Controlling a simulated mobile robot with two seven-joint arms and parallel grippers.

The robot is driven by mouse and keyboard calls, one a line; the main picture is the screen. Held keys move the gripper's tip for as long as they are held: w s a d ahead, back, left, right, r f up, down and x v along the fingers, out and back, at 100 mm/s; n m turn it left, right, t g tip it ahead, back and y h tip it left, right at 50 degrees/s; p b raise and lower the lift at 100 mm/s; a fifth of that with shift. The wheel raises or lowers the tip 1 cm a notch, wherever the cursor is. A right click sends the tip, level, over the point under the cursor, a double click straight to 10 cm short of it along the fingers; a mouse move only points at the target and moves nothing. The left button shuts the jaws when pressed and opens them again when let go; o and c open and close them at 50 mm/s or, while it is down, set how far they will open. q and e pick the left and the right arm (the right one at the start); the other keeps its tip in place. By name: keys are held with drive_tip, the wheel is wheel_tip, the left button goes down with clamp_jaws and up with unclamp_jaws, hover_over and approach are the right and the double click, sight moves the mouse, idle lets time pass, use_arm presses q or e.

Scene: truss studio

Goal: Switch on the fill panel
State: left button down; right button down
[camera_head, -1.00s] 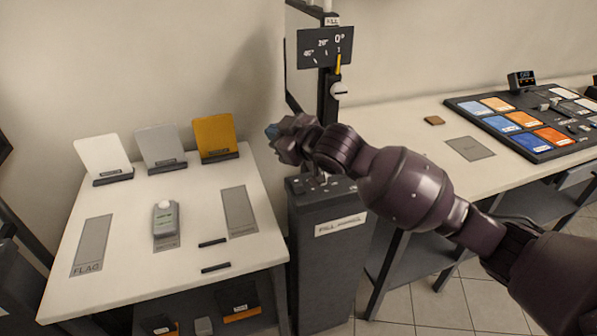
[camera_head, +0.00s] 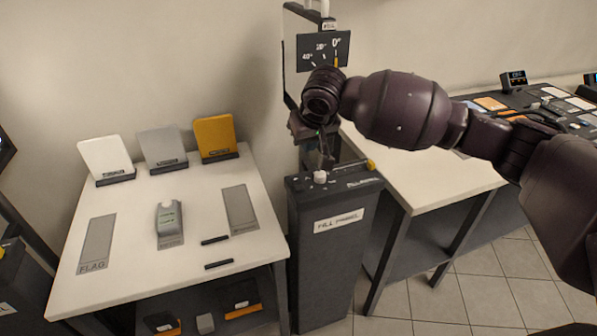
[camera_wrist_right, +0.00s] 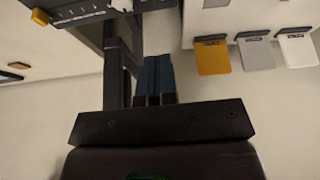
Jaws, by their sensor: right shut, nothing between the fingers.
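The fill panel's dark pedestal (camera_head: 322,262) stands between the two tables, with a white "FILL PANEL" label on its front. Its top console (camera_head: 345,184) carries a white knob (camera_head: 320,177), small controls and an orange-yellow knob (camera_head: 371,164) at the right end. My right gripper (camera_head: 327,160) points down just above the console's left part, close to the white knob; contact cannot be told. In the wrist view its blue fingers (camera_wrist_right: 153,78) are together and empty, with the console (camera_wrist_right: 90,12) at the upper left. My left gripper is out of view.
A post with a dark angle-scale plate (camera_head: 312,52) rises behind my wrist. The left table (camera_head: 130,250) holds three upright cards and a small grey device (camera_head: 169,222). The right table (camera_head: 420,178) carries a dark control board (camera_head: 540,108), partly behind my arm.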

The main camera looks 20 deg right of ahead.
sight(300, 178)
drive_tip(key=shift+d, duration=0.1)
drive_tip(key=shift+f, duration=0.1)
idle(0.3)
drive_tip(key=b+x, duration=0.1)
drive_tip(key=x, duration=1.3)
drive_tip(key=shift+s+b, duration=0.15)
drive_tip(key=shift+b, duration=0.25)
